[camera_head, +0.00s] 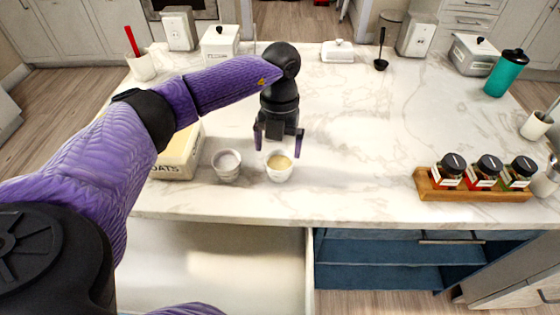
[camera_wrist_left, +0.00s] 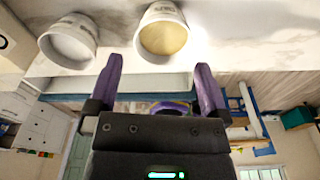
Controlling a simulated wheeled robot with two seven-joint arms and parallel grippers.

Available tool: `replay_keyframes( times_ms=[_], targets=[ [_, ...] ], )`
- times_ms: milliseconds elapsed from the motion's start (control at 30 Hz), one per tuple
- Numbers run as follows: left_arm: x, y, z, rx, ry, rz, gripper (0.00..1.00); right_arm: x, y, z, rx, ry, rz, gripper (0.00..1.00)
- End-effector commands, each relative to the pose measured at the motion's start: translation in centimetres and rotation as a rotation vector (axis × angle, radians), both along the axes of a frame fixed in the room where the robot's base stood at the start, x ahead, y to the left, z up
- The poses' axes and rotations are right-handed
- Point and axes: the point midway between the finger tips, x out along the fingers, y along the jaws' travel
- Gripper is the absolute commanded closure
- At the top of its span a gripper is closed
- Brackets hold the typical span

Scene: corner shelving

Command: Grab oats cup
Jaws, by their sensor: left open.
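A small white cup with tan, oat-like contents (camera_head: 279,174) stands upright near the front edge of the counter. It also shows at the top of the left wrist view (camera_wrist_left: 165,48). A similar cup with white contents (camera_head: 227,173) stands just left of it. My left gripper (camera_head: 279,143) is open and empty, pointing down just behind the tan-filled cup. Its two purple fingers are spread about as wide as the cup, and the cup does not appear to be between them. My right gripper is not in view.
A container lettered OATS (camera_head: 172,171) stands left of the cups, partly hidden by my left arm. A wooden rack (camera_head: 475,195) with spice jars is at the right. The counter between cups and rack is clear. An open drawer (camera_head: 220,262) lies below the front edge.

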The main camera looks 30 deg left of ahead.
Motion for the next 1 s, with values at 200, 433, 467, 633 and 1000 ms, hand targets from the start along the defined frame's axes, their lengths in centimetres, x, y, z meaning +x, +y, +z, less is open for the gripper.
replay_keyframes(
  times_ms=[200,433,467,633,1000],
  targets=[
    [-0.1,-0.3,-4.3,-0.003,0.004,-0.001,0.00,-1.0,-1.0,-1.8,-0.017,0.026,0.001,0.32],
    [-0.2,-0.4,-6.5,-0.003,-0.001,-0.002,0.00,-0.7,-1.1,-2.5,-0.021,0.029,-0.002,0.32],
    [-0.2,-0.4,-6.5,-0.003,-0.002,-0.002,0.00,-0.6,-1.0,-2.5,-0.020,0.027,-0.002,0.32],
    [-0.2,-0.4,-6.4,-0.003,-0.001,-0.002,0.21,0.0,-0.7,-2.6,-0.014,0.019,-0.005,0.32],
    [-0.2,-0.4,-6.4,-0.003,-0.002,-0.002,0.76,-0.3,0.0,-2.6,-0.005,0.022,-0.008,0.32]
  ],
)
